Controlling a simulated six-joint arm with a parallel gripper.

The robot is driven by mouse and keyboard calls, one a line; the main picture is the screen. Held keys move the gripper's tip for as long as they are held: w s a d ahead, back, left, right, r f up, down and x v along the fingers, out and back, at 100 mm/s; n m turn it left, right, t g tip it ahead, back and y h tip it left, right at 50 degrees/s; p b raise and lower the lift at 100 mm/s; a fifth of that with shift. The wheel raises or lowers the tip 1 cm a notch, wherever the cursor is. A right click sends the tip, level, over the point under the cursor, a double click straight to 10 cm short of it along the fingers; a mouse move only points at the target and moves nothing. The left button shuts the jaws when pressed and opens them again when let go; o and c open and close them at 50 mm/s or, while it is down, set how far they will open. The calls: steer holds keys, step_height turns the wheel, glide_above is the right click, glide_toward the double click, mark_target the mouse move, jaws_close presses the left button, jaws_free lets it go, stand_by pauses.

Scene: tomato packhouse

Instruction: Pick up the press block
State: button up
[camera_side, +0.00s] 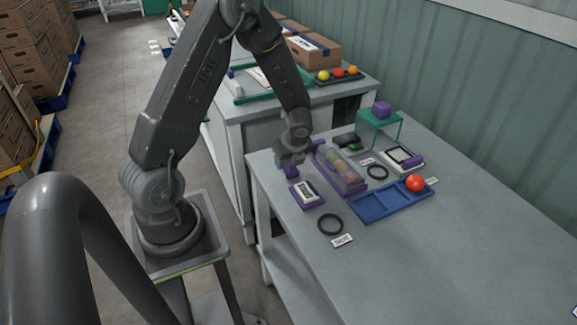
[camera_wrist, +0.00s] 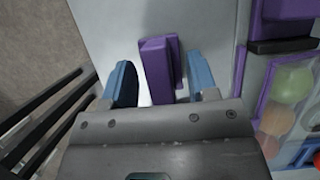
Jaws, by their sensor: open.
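A purple block (camera_wrist: 158,68), which looks like the press block, sits on the grey table at its left edge. In the wrist view it lies between the two blue fingers of my gripper (camera_wrist: 161,82), nearer the right finger; a gap shows on its left. My gripper is open, and I cannot tell whether the right finger touches the block. In the side view the block (camera_side: 291,172) shows just under my gripper (camera_side: 290,158), whose fingertips are hard to make out. Another purple block (camera_side: 381,108) stands on a green stand (camera_side: 378,119).
A purple-framed clear case (camera_side: 340,168) holding tomatoes stands close to the right of my gripper. A purple-based device (camera_side: 306,194), black rings (camera_side: 330,224) and a blue tray (camera_side: 382,206) with a red tomato (camera_side: 415,183) lie nearby. The table's front right is clear.

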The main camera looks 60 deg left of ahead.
jaws_close()
stand_by(0.5)
steer(key=shift+r, duration=0.45)
steer(key=r, duration=0.4)
steer(key=shift+s+a, duration=0.25)
steer(key=shift+s, duration=0.05)
steer(key=s+a+r, duration=0.6)
steer(key=s, duration=0.3)
steer(key=shift+s, duration=0.1)
